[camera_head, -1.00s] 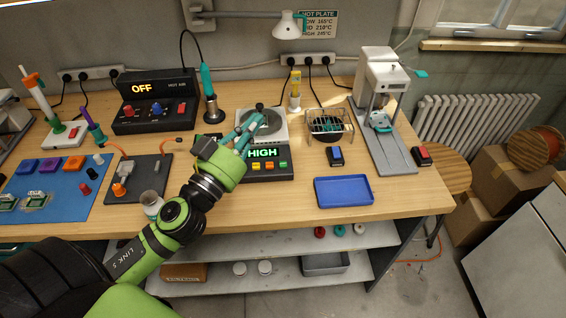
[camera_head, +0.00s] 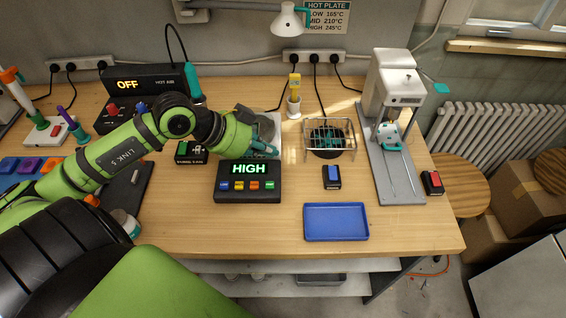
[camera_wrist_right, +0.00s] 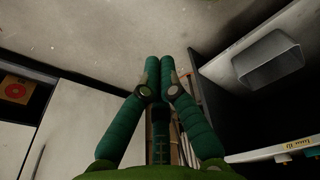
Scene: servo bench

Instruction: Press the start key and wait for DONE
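The hot plate's dark control box (camera_head: 248,196) stands near the bench's middle. Its lit display (camera_head: 248,168) reads HIGH in green. A row of small keys in blue, yellow, orange and green sits below it. The green key (camera_head: 270,185) is at the right end; I cannot read the labels. My left gripper (camera_head: 270,150) is above the plate, just behind and above the box's right end, apart from the keys. Its fingers overlap and the plate is mostly hidden. My right gripper (camera_wrist_right: 160,58) has its fingertips together with nothing between them, above the floor.
A wire rack (camera_head: 328,138) stands to the right. A blue tray (camera_head: 336,235), a small blue-topped switch (camera_head: 332,177) and a press-like machine (camera_head: 395,95) are near it. The hot-air unit (camera_head: 150,88) reads OFF. The bench front before the box is clear.

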